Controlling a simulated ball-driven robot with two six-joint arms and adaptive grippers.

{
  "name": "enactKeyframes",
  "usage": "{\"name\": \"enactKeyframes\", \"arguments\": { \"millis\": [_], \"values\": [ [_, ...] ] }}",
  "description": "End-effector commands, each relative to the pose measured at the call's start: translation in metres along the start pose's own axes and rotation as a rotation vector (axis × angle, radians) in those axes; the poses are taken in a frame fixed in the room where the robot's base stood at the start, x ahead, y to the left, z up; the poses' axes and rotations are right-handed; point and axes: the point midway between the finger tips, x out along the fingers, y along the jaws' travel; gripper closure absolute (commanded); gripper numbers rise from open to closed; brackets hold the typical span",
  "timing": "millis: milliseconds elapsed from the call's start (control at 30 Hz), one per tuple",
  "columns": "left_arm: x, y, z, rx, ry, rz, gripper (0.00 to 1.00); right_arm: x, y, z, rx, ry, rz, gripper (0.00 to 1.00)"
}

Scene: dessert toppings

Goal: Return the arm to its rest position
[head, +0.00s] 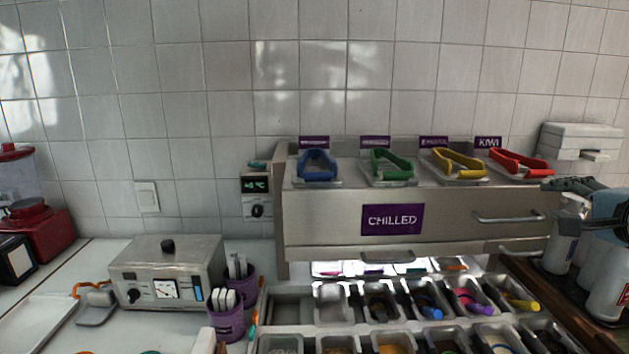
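My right gripper (566,185) shows at the right edge of the head view, with dark fingers pointing left and a pale blue part of my arm behind it. It is beside the right end of the steel chilled cabinet (335,228), above white bottles. I see nothing held in it, but the angle does not show whether its fingers are apart. My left gripper and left arm are not in view.
Topping pans (331,303) are below. White bottles (562,238) stand near my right arm. A steel warmer (167,270) and purple cups (226,318) are left.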

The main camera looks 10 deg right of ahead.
Motion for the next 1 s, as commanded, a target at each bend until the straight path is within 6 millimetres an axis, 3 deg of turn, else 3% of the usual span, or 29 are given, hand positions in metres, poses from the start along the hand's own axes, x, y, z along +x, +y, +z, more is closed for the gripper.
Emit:
{"name": "enactKeyframes", "arguments": {
  "millis": [233, 400, 600, 800, 967, 1000],
  "values": [
    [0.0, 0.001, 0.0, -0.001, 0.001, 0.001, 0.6, -0.055, 0.095, 0.054, -0.47, 0.022, 0.283, 0.65],
    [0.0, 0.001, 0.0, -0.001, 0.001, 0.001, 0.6, -0.112, 0.148, 0.097, -0.841, -0.133, 0.509, 0.65],
    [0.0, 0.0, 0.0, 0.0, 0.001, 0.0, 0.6, -0.175, 0.184, 0.141, -1.184, -0.429, 0.654, 0.65],
    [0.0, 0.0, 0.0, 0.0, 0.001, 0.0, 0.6, -0.223, 0.2, 0.173, -1.402, -0.708, 0.677, 0.65],
    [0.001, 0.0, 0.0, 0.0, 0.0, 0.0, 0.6, -0.257, 0.206, 0.194, -1.535, -0.919, 0.64, 0.65],
    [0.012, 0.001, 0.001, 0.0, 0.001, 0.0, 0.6, -0.244, 0.231, 0.194, -1.533, -0.915, 0.652, 0.65]
  ]
}}
